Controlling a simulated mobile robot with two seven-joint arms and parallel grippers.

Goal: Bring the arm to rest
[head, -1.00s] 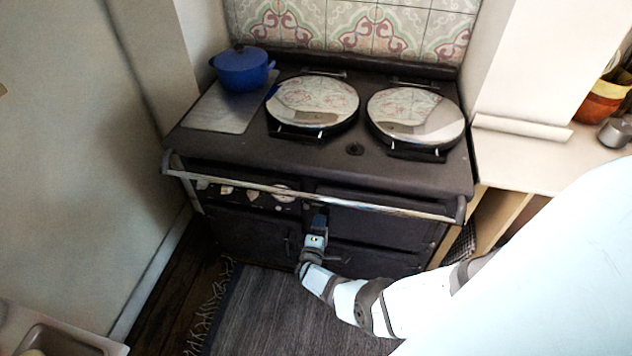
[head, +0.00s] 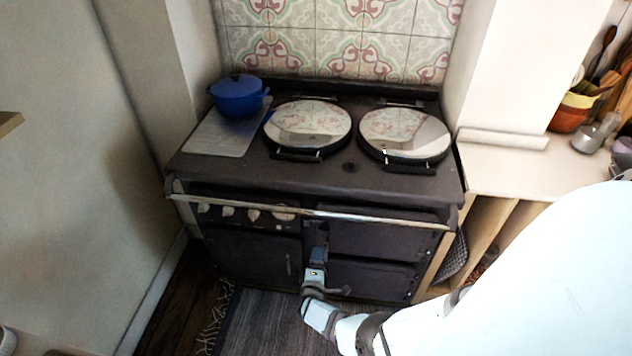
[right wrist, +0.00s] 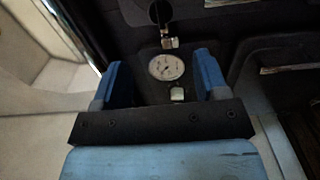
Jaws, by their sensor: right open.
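My right gripper (head: 318,256) is in front of the dark range cooker (head: 330,185), low by its oven doors. In the right wrist view its two blue fingers (right wrist: 160,80) stand wide apart with nothing between them. Beyond them are the cooker's dark front, a round white dial (right wrist: 166,67) and small metal knobs. I cannot tell whether the gripper touches the cooker. My right arm (head: 470,310) reaches in from the lower right. My left gripper is out of view.
A blue pot (head: 238,98) stands on the cooker's back left, beside two round shut lids. A metal rail (head: 320,213) runs along the cooker's front. A counter (head: 510,170) with bowls and utensils is at the right. A grey rug (head: 265,325) lies below.

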